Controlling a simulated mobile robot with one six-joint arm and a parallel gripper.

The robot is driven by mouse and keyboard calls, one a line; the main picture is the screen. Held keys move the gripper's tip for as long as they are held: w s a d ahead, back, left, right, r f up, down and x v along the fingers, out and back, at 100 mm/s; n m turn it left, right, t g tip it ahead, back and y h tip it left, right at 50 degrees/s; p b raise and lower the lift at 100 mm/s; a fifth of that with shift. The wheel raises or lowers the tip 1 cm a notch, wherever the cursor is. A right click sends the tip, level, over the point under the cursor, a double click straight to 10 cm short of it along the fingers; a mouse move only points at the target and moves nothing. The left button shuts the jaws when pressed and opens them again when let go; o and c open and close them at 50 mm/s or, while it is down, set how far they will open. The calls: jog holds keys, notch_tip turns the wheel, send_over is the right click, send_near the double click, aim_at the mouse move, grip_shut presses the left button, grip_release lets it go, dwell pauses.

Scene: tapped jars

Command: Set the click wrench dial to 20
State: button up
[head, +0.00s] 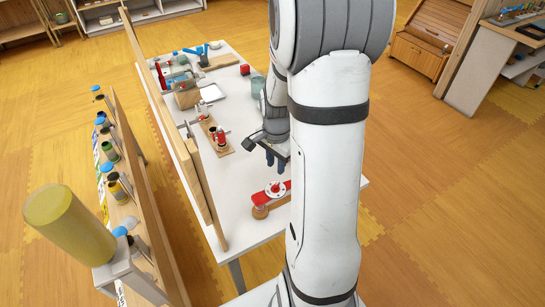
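A red piece with a round white dial and a red centre (275,189) lies on the near end of the table, on a wooden block. It may be the click wrench, but I cannot tell for sure. The dial's marks are too small to read. My gripper (266,150) hangs over the table beyond this red piece, apart from it. My arm hides part of the gripper and the table's right side, and I cannot tell how far the fingers are apart.
The white table (235,215) also carries a red bottle-like item on a wooden board (218,150), a white tray (212,93) and several tools at the far end. A wooden panel (160,120) borders its left side. Jars stand on a shelf (122,212) further left.

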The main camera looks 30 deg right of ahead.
aim_at(275, 185)
jog(key=shift+f+b, duration=2.95)
jog(key=shift+f, duration=1.35)
grip_shut()
jog(key=shift+n, duration=1.1)
jog(key=shift+c, duration=0.3)
grip_release()
jog(key=shift+r, duration=0.15)
notch_tip(275, 185, up, 6)
jog(key=p, duration=0.4)
